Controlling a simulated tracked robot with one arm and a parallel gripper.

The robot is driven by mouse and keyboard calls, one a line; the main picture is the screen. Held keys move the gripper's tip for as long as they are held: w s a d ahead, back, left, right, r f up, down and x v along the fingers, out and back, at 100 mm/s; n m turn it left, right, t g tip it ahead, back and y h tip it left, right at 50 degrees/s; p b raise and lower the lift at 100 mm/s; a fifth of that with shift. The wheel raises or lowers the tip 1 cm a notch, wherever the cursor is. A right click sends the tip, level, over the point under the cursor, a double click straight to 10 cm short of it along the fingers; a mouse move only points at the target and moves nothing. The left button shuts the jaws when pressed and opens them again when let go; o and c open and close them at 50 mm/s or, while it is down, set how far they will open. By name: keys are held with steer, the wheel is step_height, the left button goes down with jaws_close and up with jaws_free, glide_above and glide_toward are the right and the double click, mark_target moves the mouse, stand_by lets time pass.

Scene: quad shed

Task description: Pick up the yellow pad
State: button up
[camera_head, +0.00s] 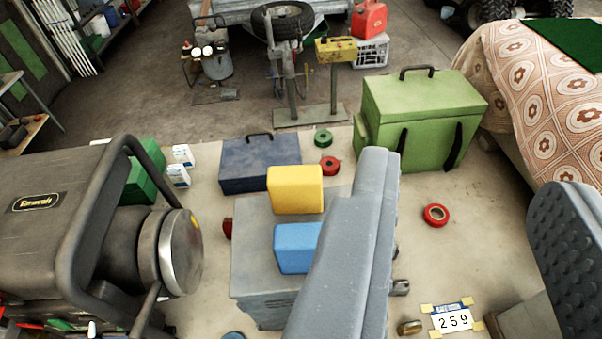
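The yellow pad (295,190) looks like a thick rounded block and rests at the far end of the top of a grey box (252,250). A blue block (296,245) of similar shape stands nearer on the same box, partly hidden by my left finger.
A dark generator (85,225) with a tube frame stands at left. Behind the pad are a dark blue case (247,165) and a green case (420,105). Tape rolls (435,214) lie on the pale surface. A patterned cloth (540,95) covers something at right.

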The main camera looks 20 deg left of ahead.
steer(key=shift+o, duration=0.3)
steer(key=o, duration=0.5)
steer(key=shift+r, duration=0.1)
steer(key=shift+c, duration=0.2)
steer(key=m+g+p, duration=1.5)
steer(key=p, duration=1.1)
glide_above(294, 174)
step_height(294, 174, down, 16)
steer(key=shift+a+f, duration=0.1)
steer(key=shift+f, duration=0.15)
steer(key=shift+f+p, duration=1.05)
steer(key=shift+f, duration=2.7)
